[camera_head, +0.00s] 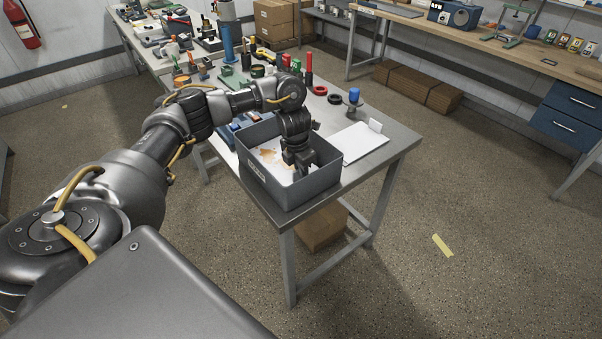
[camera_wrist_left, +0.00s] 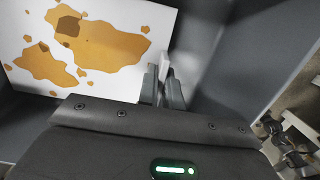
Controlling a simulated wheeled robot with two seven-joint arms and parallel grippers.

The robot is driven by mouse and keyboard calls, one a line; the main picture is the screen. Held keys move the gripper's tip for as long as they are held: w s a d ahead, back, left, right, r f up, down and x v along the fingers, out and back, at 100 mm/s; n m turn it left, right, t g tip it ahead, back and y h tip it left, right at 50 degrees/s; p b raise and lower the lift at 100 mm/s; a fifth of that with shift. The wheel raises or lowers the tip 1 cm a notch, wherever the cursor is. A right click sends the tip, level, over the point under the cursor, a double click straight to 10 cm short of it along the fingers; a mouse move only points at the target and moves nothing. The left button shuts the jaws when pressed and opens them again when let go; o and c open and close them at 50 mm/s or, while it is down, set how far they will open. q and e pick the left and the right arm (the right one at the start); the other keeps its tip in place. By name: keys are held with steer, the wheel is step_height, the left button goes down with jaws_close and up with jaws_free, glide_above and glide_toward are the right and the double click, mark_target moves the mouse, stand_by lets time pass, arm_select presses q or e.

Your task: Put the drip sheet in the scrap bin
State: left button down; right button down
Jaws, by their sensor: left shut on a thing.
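The drip sheet (camera_head: 268,154), white with brown-orange stains, is inside the grey scrap bin (camera_head: 292,193) on the near end of the table. In the left wrist view the sheet (camera_wrist_left: 140,22) fills the upper left, within the bin's grey walls (camera_wrist_left: 268,45). My left gripper (camera_head: 302,168) reaches down into the bin from above. In the left wrist view its fingers (camera_wrist_left: 166,88) are shut on a small white upright tab at the sheet's right edge. I cannot tell whether the sheet touches the bin floor. My right gripper is not in view.
A clean white sheet with an upright tab (camera_head: 352,145) lies on the table right of the bin. A blue-topped tool (camera_head: 354,97), a red ring (camera_head: 320,90) and several tools stand behind. The table's front edge is close to the bin.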

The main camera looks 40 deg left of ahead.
arm_select(q)
steer(key=shift+f, duration=0.5)
steer(key=shift+f, duration=0.2)
steer(key=c, duration=1.6)
jaws_free()
steer(key=shift+o, duration=0.2)
steer(key=shift+r, duration=0.1)
steer(key=shift+r, duration=0.5)
step_height(320, 180, up, 11)
steer(key=s+p, duration=0.1)
steer(key=shift+s+a+r, duration=0.15)
steer(key=shift+s+a, duration=0.05)
